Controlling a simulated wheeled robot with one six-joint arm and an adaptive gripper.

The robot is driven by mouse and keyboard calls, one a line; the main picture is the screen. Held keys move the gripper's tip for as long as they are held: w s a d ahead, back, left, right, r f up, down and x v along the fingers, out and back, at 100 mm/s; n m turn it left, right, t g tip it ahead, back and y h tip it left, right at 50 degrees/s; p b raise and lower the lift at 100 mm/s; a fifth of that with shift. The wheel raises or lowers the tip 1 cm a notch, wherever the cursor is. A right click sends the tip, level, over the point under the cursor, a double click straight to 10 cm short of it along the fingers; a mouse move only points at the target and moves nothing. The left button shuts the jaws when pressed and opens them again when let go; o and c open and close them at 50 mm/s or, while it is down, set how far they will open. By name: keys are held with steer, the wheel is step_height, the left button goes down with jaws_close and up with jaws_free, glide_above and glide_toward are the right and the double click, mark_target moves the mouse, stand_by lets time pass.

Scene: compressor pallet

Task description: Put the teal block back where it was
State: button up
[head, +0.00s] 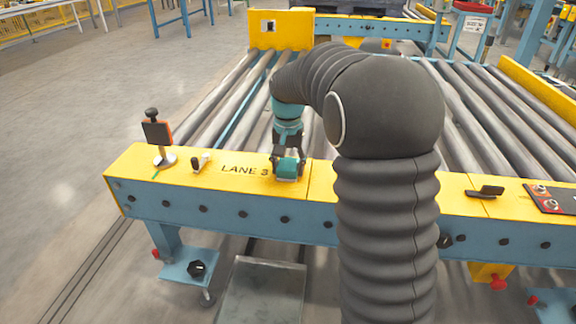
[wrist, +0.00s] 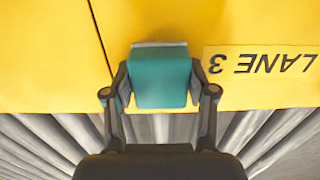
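The teal block (head: 287,169) is at the yellow ledge (head: 230,187) of the conveyor, just right of the "LANE 3" label. In the wrist view the teal block (wrist: 160,82) sits between the two fingers of my gripper (wrist: 160,88), with a grey edge along its far side. Both fingers press against the block's sides. In the head view my gripper (head: 288,160) points down over the ledge. I cannot tell whether the block rests on the ledge or hangs slightly above it.
A small stand with a dark panel (head: 157,131) and a small black-and-white item (head: 199,163) are left of the label. A black handle (head: 485,192) and a panel with red buttons (head: 550,198) are at right. Rollers (head: 226,98) lie behind the ledge.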

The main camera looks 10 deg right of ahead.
mark_target(288, 164)
steer(key=o, duration=0.4)
steer(key=shift+o, duration=0.2)
step_height(288, 164, up, 12)
steer(key=p, duration=0.2)
steer(key=s+r+n+t, duration=0.2)
steer(key=s+r+t, duration=0.1)
steer(key=s, duration=1.2)
steer(key=s+f+n+t, duration=0.1)
steer(key=s+f, duration=0.2)
steer(key=s, duration=0.4)
steer(key=s+f+n+t, duration=0.1)
steer(key=s+f, duration=0.3)
steer(key=s, duration=0.4)
steer(key=shift+s+n+t, duration=0.15)
steer(key=shift+n+t, duration=0.15)
